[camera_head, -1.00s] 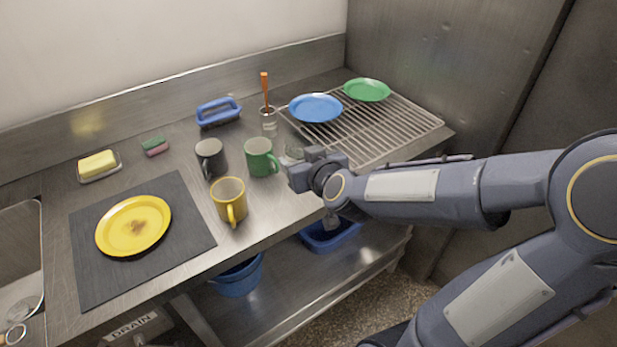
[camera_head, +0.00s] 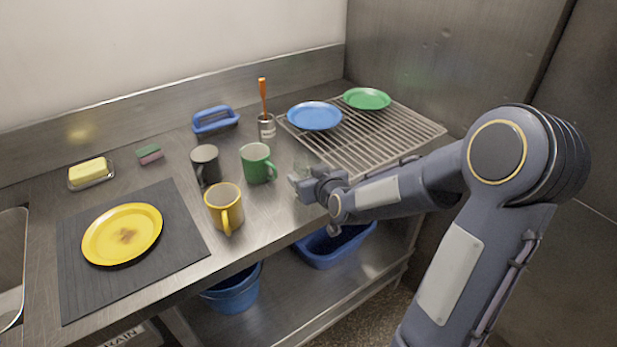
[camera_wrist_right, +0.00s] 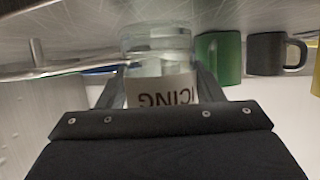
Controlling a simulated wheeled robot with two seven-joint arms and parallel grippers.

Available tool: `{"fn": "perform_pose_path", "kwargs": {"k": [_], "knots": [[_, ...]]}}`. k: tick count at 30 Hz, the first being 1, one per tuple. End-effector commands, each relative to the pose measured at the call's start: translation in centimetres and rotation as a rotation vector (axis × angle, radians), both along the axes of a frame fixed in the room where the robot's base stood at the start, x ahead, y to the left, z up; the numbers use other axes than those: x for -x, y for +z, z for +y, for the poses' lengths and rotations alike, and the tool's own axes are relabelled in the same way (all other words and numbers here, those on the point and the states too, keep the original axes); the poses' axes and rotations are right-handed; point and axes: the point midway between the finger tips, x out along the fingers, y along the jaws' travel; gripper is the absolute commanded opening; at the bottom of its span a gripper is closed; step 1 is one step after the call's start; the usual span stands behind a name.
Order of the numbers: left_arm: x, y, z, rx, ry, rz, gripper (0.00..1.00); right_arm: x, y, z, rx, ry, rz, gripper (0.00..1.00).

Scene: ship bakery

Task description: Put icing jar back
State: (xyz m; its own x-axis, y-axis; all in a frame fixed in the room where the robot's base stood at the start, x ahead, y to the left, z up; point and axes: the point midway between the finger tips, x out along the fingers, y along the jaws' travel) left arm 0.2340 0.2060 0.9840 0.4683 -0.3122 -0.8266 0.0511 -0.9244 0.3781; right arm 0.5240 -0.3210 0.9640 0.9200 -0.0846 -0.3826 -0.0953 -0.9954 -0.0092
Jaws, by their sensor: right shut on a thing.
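The icing jar (camera_wrist_right: 160,70) is clear glass with a white label; in the right wrist view its lettering appears upside down. My right gripper (camera_wrist_right: 160,92) is shut on the jar, with a finger on each side of it. In the head view my right gripper (camera_head: 303,182) is at the counter's front right, right of the green mug (camera_head: 257,163). The jar shows only faintly there, mostly hidden by the gripper. I cannot tell whether it touches the counter. My left gripper is not in view.
A wire rack (camera_head: 372,135) with a blue plate (camera_head: 315,115) and a green plate (camera_head: 366,98) is behind the gripper. A black mug (camera_head: 206,164), yellow mug (camera_head: 224,207) and brush jar (camera_head: 266,128) stand left. Blue tubs (camera_head: 335,246) sit on the lower shelf.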

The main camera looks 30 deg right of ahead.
Motion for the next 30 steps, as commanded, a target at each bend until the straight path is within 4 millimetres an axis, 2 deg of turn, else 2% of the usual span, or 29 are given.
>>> {"fn": "perform_pose_path", "kwargs": {"k": [9, 10, 15, 26, 30], "knots": [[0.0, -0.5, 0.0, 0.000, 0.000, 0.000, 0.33, 0.0, -0.3, 0.0, 0.002, -0.001, -0.003, 0.34], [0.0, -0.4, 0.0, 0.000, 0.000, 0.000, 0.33, 0.0, -0.2, 0.0, 0.001, -0.001, -0.001, 0.63], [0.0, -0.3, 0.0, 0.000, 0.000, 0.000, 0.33, 0.0, -0.2, 0.0, 0.001, -0.001, -0.001, 0.82], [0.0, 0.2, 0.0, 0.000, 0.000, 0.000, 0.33, 0.1, 0.4, 0.0, 0.001, -0.001, -0.001, 0.82], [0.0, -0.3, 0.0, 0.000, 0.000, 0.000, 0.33, 2.2, 1.1, 0.1, 0.003, -0.002, -0.005, 0.82]]}}
